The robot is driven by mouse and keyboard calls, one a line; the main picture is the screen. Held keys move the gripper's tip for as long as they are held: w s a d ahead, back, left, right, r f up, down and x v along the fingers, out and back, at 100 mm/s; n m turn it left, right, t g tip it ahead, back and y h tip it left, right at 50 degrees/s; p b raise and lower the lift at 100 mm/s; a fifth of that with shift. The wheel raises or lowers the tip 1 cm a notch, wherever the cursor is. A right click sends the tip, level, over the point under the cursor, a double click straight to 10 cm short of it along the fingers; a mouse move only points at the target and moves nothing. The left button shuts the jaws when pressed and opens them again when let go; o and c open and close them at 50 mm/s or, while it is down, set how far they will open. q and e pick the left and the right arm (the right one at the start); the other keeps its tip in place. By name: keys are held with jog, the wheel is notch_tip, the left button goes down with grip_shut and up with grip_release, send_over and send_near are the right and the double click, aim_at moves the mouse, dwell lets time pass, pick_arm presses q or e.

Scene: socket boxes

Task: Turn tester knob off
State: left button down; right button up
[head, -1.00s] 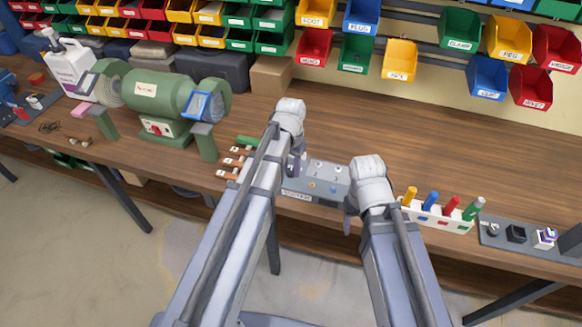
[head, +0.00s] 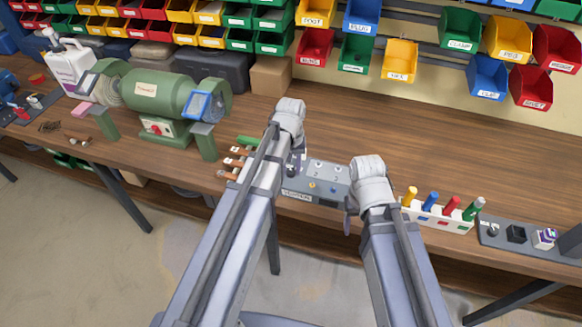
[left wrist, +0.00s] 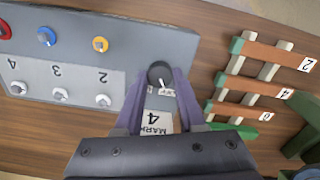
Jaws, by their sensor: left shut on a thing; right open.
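The tester is a grey box (head: 325,172) on the bench between my two arms. Its panel (left wrist: 130,42) fills the upper left of the left wrist view. The dark round tester knob (left wrist: 160,72) has a white pointer mark and small labels beside it, partly hidden. My left gripper (left wrist: 161,82) is shut on the knob, one purple finger on each side. In the head view my left gripper (head: 296,165) is partly hidden by its own arm. My right gripper (head: 348,222) is open and empty at the bench's front edge, right of the tester.
White numbered posts (left wrist: 102,101) and coloured sockets (left wrist: 46,36) line the panel. Copper-coloured bars (left wrist: 255,88) lie beside the tester. A green grinder (head: 155,98) stands to the left. A white rack (head: 438,217) with coloured handles stands to the right. The bench behind the tester is clear.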

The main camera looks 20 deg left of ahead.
aim_at(291, 171)
dwell(0.3)
pick_arm(q)
jog(key=c, duration=0.5)
grip_release()
jog(key=shift+r, duration=0.15)
notch_tip(291, 171, up, 8)
jog(key=p, duration=0.8)
jog(key=shift+f, duration=0.2)
jog(key=s+d+m, duration=0.3)
jog(key=s+d, duration=0.2)
jog(key=s, duration=0.2)
jog(key=s+d+m+y, duration=0.1)
jog(key=s+d+m, duration=0.2)
jog(key=s+d, duration=0.2)
jog(key=s, duration=0.3)
jog(key=shift+d+m, duration=0.25)
jog(key=shift+m, duration=0.05)
